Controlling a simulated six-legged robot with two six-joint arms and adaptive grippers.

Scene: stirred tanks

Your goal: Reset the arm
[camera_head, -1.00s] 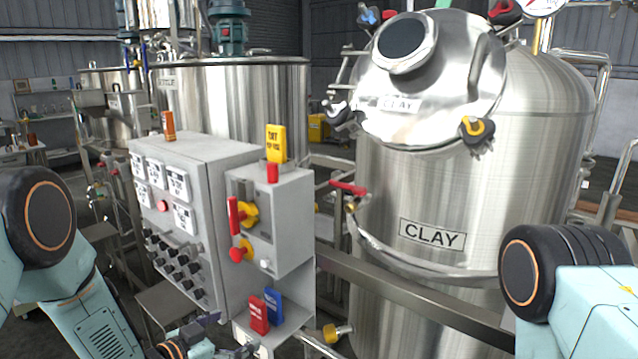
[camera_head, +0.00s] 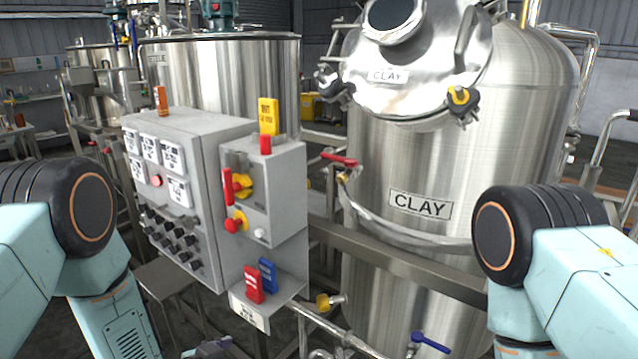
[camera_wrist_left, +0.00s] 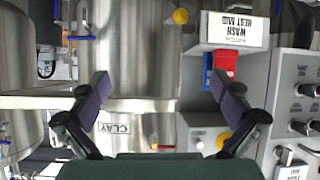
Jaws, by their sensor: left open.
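My left arm (camera_head: 70,225) comes in from the left, bent at a dark round joint with an orange ring. Only a bit of my left gripper (camera_head: 208,348) shows at the bottom edge of the head view. In the left wrist view my left gripper (camera_wrist_left: 163,95) is open, its two dark purple fingers wide apart with nothing between them in their grasp. My right arm (camera_head: 580,265) shows at the right, with a like joint; its gripper is out of view.
A grey control box (camera_head: 180,150) with knobs stands left of centre. Red (camera_head: 254,285) and blue (camera_head: 268,275) tags stand on its lower shelf (camera_head: 250,313). A steel tank labelled CLAY (camera_head: 420,165) fills the right. A metal rail (camera_head: 400,262) and a blue-handled valve (camera_head: 430,342) are in front.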

